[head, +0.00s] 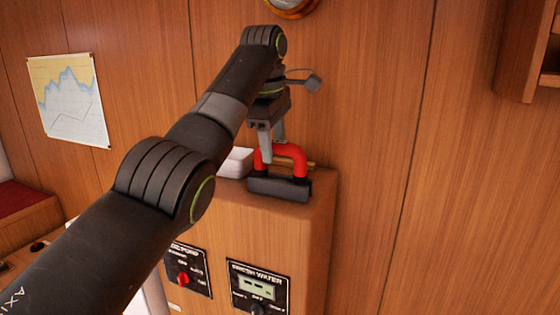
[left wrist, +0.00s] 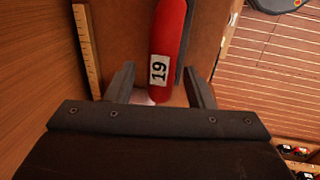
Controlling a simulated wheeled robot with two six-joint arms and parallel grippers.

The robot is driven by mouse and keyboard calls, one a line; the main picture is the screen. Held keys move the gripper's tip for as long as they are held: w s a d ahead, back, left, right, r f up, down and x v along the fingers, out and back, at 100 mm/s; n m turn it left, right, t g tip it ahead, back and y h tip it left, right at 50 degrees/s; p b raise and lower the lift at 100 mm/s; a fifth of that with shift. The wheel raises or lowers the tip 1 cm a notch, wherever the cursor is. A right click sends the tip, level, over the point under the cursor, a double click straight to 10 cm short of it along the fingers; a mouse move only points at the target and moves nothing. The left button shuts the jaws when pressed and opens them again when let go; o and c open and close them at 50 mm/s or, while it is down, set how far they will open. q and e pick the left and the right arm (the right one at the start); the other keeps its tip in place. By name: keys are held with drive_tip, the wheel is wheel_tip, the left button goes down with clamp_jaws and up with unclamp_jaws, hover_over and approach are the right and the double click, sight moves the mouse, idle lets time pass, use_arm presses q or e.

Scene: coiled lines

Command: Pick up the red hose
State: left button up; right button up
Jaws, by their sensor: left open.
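The red hose (head: 292,154) is a short bent arch standing in a black holder (head: 278,188) on top of a wooden cabinet. My left gripper (head: 272,147) is above and against the hose's left part in the head view, pointing down. In the left wrist view the hose (left wrist: 169,40) carries a white label reading 19 and runs between the two open fingers (left wrist: 160,82). Gaps show on both sides of it, so the fingers are around it but not closed. My right gripper is not in view.
The wood wall (head: 370,100) is close behind. Control panels (head: 260,287) are on the cabinet front. A ruler-like wooden strip (left wrist: 86,45) lies beside the hose.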

use_arm(q)
drive_tip(key=shift+w+f, duration=0.15)
drive_tip(key=shift+f, duration=0.45)
drive_tip(key=shift+d, duration=0.1)
drive_tip(key=shift+c, duration=0.2)
clamp_jaws()
drive_tip(key=shift+r, duration=0.2)
drive_tip(key=shift+r, duration=0.25)
wheel_tip(320, 180, up, 8)
drive_tip(key=p, duration=0.5)
drive_tip(key=shift+f, duration=0.25)
drive_tip(key=shift+r+p, duration=0.85)
drive_tip(key=shift+p, duration=0.3)
